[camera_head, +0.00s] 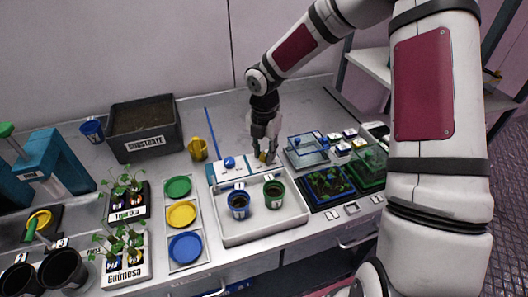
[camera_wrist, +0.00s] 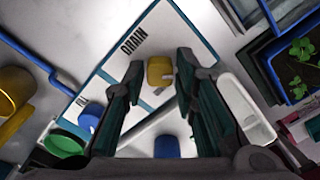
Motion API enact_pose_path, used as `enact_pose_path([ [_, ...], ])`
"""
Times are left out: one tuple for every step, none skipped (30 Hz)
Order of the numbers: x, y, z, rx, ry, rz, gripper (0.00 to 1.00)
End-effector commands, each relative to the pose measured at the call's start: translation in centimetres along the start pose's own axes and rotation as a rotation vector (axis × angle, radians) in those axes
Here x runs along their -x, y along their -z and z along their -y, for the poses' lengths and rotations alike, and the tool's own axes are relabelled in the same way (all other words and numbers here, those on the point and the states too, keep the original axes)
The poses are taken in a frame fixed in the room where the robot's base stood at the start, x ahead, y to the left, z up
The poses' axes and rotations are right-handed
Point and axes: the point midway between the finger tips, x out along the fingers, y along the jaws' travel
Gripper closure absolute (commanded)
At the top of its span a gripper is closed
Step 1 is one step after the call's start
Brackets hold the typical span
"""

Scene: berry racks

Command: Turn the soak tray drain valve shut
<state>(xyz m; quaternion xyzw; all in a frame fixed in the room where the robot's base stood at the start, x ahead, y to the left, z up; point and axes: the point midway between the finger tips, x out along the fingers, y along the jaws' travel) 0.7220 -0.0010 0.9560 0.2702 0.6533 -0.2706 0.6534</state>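The soak tray (camera_head: 262,236) is a white shallow tray at the front middle of the bench. A white panel with blue edges (camera_wrist: 110,75) lies along its back and carries the word DRAIN. A yellow valve knob (camera_wrist: 160,70) stands beside that word; in the head view it shows small (camera_head: 263,157), partly hidden by the fingers. My gripper (camera_head: 266,150) points down over the panel's right part. In the wrist view its dark fingers (camera_wrist: 158,77) are apart, with the yellow knob between their tips and visible gaps on both sides.
A blue knob (camera_head: 229,162) sits on the panel's left part. Blue (camera_head: 238,207) and green (camera_head: 273,196) pots stand in the tray. A yellow cup (camera_head: 198,149) is to the left; clear lidded boxes (camera_head: 306,151) and a seedling tray (camera_head: 327,186) are close on the right.

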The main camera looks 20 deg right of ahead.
Motion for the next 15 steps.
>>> enact_pose_path([
  [0.02,-0.01,-0.01,0.000,0.000,0.000,0.92],
  [0.02,-0.01,0.00,0.000,0.000,0.000,0.99],
  [0.02,-0.01,-0.01,0.000,0.000,0.000,1.00],
  [0.02,-0.01,0.00,0.000,0.000,0.000,1.00],
  [0.02,-0.01,0.00,0.000,0.000,0.000,1.00],
  [0.03,-0.01,0.00,0.000,0.000,0.000,1.00],
  [0.03,-0.01,0.00,-0.001,0.000,0.000,1.00],
  [0.03,-0.01,0.00,-0.002,0.000,0.000,1.00],
  [0.03,-0.01,0.00,-0.004,0.000,0.000,1.00],
  [0.04,-0.01,0.00,-0.007,0.000,0.000,1.00],
  [0.04,0.00,0.00,-0.012,0.000,0.000,1.00],
  [0.04,0.00,0.00,-0.020,0.000,0.000,1.00],
  [0.05,0.01,-0.01,-0.027,0.000,0.000,1.00],
  [0.06,0.02,-0.02,-0.036,0.000,0.000,1.00],
  [0.07,0.04,-0.03,-0.050,0.000,0.000,1.00],
])
